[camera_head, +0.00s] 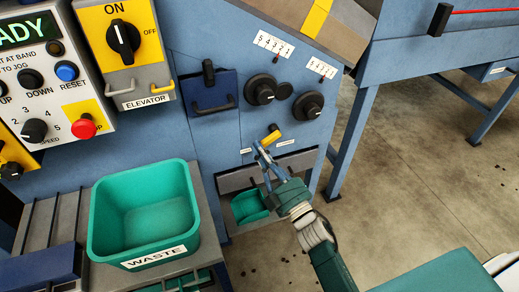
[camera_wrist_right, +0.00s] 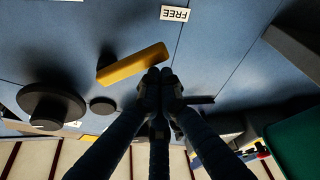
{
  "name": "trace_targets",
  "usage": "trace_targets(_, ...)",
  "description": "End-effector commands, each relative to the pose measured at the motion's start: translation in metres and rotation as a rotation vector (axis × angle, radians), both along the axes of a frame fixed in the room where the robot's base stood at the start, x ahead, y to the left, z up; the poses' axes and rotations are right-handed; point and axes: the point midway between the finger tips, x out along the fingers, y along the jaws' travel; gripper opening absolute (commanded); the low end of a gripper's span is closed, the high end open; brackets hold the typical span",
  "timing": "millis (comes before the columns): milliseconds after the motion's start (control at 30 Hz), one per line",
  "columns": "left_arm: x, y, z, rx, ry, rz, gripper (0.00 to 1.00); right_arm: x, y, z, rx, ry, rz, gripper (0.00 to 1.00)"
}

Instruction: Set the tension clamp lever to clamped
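The clamp lever (camera_head: 270,136) is a short yellow bar on the blue machine panel, low and right of centre in the head view. In the right wrist view the yellow lever (camera_wrist_right: 133,64) lies slightly slanted, with a FREE label (camera_wrist_right: 174,13) above its right end. Two small white labels (camera_head: 285,142) flank the lever's lower area in the head view; their text is too small to read. My right gripper (camera_head: 259,147) is at the lever; in the wrist view its fingertips (camera_wrist_right: 158,76) are together just below the lever's right end. Contact cannot be told. My left gripper is not in view.
Two black knobs (camera_head: 308,106) sit above the lever. A green WASTE bin (camera_head: 145,210) stands at the left. A small green tray (camera_head: 249,206) is in an opening under the lever. A control panel (camera_head: 45,75) fills the upper left. Open floor (camera_head: 420,160) lies right.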

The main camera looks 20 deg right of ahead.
Motion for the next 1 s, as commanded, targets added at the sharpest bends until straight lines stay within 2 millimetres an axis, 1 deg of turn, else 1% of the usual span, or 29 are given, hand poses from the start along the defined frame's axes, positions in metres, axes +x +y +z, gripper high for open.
trace_targets(267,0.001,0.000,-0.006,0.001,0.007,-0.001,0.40,0.000,-0.001,-0.004,-0.056,0.000,-0.001,0.00)
trace_targets(467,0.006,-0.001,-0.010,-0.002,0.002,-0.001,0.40,0.000,-0.004,-0.009,-0.131,-0.001,-0.002,0.00)
trace_targets(700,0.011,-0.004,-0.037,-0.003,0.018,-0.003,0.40,0.000,-0.009,-0.019,-0.290,-0.005,-0.001,0.00)
trace_targets(867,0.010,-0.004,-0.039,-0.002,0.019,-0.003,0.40,0.001,-0.014,-0.027,-0.331,-0.008,-0.002,0.00)
trace_targets(933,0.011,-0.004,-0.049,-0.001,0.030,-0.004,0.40,0.001,-0.016,-0.027,-0.389,-0.009,-0.001,0.00)
trace_targets(1000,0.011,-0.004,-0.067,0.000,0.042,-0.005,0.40,0.001,-0.019,-0.027,-0.487,-0.013,0.000,0.00)
